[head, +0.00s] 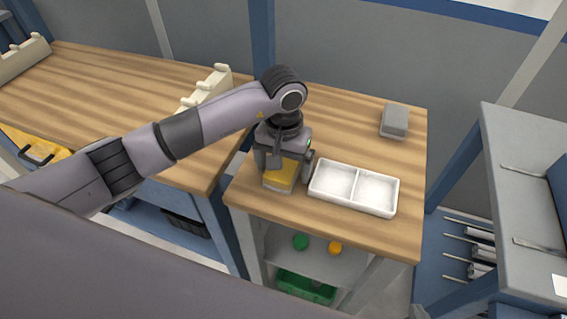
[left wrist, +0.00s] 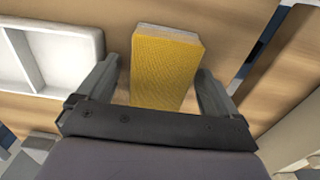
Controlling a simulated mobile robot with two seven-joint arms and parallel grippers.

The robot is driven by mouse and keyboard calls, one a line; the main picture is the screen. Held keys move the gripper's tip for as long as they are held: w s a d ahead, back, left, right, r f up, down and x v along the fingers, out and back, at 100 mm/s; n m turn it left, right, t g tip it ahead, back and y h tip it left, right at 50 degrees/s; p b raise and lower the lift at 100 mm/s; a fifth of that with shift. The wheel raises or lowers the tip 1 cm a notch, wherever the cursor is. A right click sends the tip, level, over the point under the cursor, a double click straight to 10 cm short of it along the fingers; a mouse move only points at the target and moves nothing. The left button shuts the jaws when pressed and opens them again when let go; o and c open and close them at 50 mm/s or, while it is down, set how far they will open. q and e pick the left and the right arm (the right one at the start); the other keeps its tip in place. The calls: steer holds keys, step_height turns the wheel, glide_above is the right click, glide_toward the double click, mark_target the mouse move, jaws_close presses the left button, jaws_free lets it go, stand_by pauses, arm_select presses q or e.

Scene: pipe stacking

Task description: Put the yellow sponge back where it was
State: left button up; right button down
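The yellow sponge (head: 280,176) is at the left side of the small wooden table, beside the white two-part tray (head: 353,188). In the left wrist view the sponge (left wrist: 165,68) shows a yellow face and a pale layer along its far end. My left gripper (head: 284,168) points down over the sponge. In the wrist view its fingers (left wrist: 158,85) are spread on either side of the sponge, with a visible gap on the left. Contact on the right side is unclear. My right gripper is not in view.
A grey block (head: 394,119) lies at the back right of the small table. A larger wooden table (head: 110,95) with cream racks stands at left.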

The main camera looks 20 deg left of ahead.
arm_select(q)
step_height(320, 180, up, 12)
steer(key=shift+r+b, duration=0.15)
steer(key=shift+b, duration=0.3)
stand_by(0.4)
stand_by(0.4)
